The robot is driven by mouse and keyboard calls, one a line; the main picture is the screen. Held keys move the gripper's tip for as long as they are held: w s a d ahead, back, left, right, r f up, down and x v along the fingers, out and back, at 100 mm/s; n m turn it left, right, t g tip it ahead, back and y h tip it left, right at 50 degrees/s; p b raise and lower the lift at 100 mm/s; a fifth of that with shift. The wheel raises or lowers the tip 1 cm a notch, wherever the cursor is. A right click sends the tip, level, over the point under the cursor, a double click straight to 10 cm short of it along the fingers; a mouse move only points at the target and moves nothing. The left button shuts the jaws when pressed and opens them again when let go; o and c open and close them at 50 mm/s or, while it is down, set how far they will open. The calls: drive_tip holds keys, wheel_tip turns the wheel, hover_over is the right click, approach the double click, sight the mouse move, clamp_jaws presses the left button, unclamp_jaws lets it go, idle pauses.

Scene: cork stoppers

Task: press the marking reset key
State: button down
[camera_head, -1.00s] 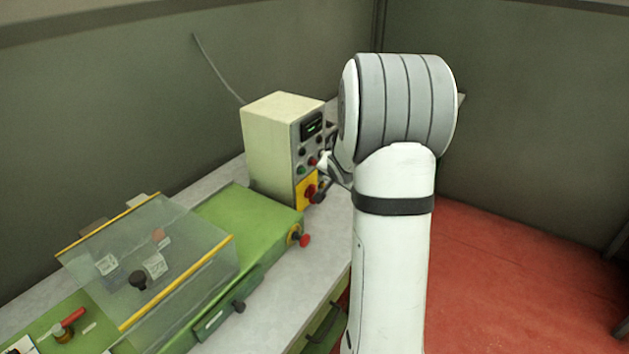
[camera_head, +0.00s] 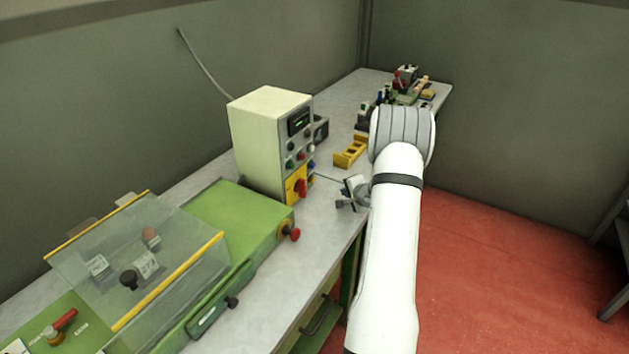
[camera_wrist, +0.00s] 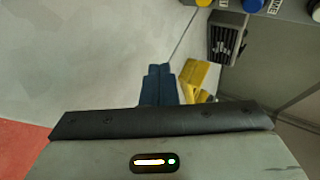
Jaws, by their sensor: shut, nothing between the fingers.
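The cream control box (camera_head: 268,143) stands on the bench behind the green machine. Its grey front panel (camera_head: 307,146) carries a small lit display (camera_head: 299,121), several coloured buttons and a red rotary switch (camera_head: 300,188) on a yellow plate. Which button is the marking reset key I cannot tell; labels are too small or cut off. In the wrist view a blue button (camera_wrist: 254,4) and a pale button (camera_wrist: 315,13) show at the top right edge. My gripper (camera_head: 346,195) is right of the box, apart from the panel. Its blue fingers (camera_wrist: 158,85) are shut and empty.
A yellow holder (camera_head: 350,152) and a dark vented block (camera_head: 320,130) lie on the bench past the box. A green machine with a clear cover (camera_head: 140,265) and a red knob (camera_head: 295,235) stands at the front left. Clutter (camera_head: 405,90) fills the far bench end.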

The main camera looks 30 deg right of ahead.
sight(313, 180)
drive_tip(key=shift+w, duration=0.1)
drive_tip(key=w+a, duration=0.1)
drive_tip(key=w, duration=0.1)
drive_tip(key=w+a+b, duration=0.1)
drive_tip(key=w, duration=0.1)
drive_tip(key=w+a+b, duration=0.1)
drive_tip(key=w+a, duration=0.1)
drive_tip(key=shift+w+r, duration=0.1)
drive_tip(key=shift+w, duration=0.2)
drive_tip(key=shift+w+a, duration=0.25)
drive_tip(key=shift+w, duration=0.2)
idle(1.4)
drive_tip(key=shift+w+a+p, duration=0.15)
drive_tip(key=shift+p, duration=0.45)
drive_tip(key=shift+w+a+p, duration=0.3)
drive_tip(key=shift+w+p, duration=0.05)
drive_tip(key=shift+w, duration=0.15)
idle(0.5)
drive_tip(key=shift+s, duration=0.1)
drive_tip(key=shift+s+d+p, duration=0.45)
drive_tip(key=shift+s, duration=0.25)
